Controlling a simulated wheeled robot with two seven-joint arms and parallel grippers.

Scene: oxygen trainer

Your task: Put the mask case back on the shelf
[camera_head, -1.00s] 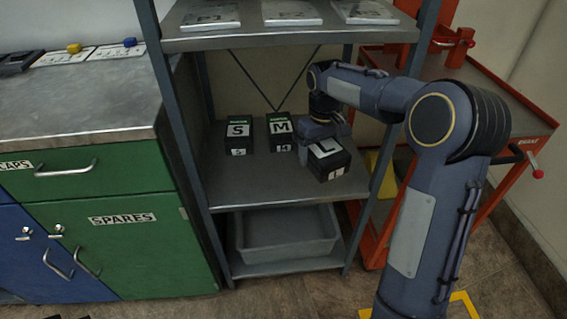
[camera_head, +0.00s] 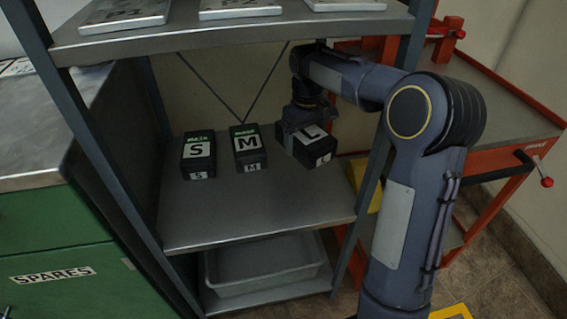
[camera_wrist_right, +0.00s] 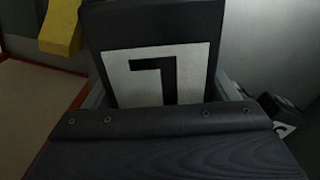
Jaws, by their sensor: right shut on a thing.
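The mask case marked L (camera_head: 312,152) is a black box with a white label, at the right of the shelf unit's middle board (camera_head: 260,214). My right gripper (camera_head: 301,124) is shut on it from above. The case looks slightly tilted and turned; I cannot tell whether it touches the board. In the right wrist view the case (camera_wrist_right: 155,35) fills the middle with its L label, and the fingertips are largely hidden behind my gripper body. Cases marked S (camera_head: 198,152) and M (camera_head: 248,146) stand to its left, with a gap beside M. My left gripper is not in view.
A grey bin (camera_head: 262,268) sits on the lower board. The upper board (camera_head: 230,40) carries several white plates. The right front post (camera_head: 375,165) is close to my arm. A red cart (camera_head: 480,150) stands at the right. The middle board's front is clear.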

